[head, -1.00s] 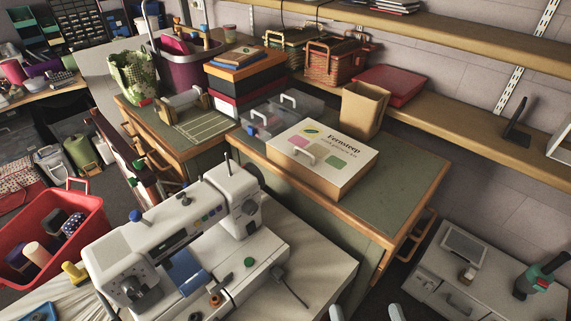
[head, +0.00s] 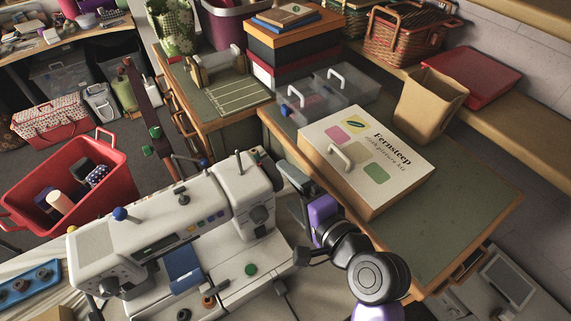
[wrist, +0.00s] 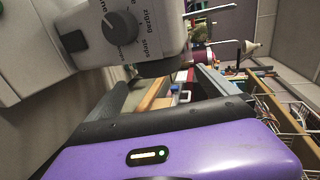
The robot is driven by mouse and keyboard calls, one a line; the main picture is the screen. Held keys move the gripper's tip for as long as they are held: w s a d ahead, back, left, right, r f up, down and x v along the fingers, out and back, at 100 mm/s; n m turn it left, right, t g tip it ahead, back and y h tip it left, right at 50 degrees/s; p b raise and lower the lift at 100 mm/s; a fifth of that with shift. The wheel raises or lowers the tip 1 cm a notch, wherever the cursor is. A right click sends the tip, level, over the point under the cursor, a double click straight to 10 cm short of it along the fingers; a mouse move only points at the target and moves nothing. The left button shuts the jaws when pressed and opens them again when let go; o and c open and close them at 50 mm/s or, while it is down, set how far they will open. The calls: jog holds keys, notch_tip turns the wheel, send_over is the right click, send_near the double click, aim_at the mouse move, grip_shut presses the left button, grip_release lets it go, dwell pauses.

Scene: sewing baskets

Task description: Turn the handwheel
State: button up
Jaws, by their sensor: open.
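The white sewing machine (head: 165,235) stands at the lower left of the head view, with a round dark dial (head: 259,214) on its front. The dial also shows in the wrist view (wrist: 120,27), beside printed stitch labels. A dark part at the machine's end (wrist: 160,67) may be the handwheel; I cannot tell for sure. My gripper (head: 290,190) is beside the machine's right end. In the wrist view its two grey fingers (wrist: 168,78) are apart and empty, with the machine's end just beyond them. I cannot tell whether they touch it.
A Fernsteep box (head: 345,190) lies on the green-topped cabinet close behind my gripper. Clear plastic boxes (head: 315,100) and a paper bag (head: 425,105) stand farther back. A red basket (head: 70,190) with spools is left of the machine. The cabinet's right part is bare.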

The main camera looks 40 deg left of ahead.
aim_at(275, 175)
jog(key=shift+p+x, duration=0.3)
jog(key=shift+x, duration=3.5)
jog(key=shift+f, duration=0.15)
jog(key=shift+c, duration=0.3)
jog(key=c, duration=1.3)
jog(key=shift+f, duration=0.1)
jog(key=shift+f+b, duration=0.15)
jog(key=shift+b, duration=0.7)
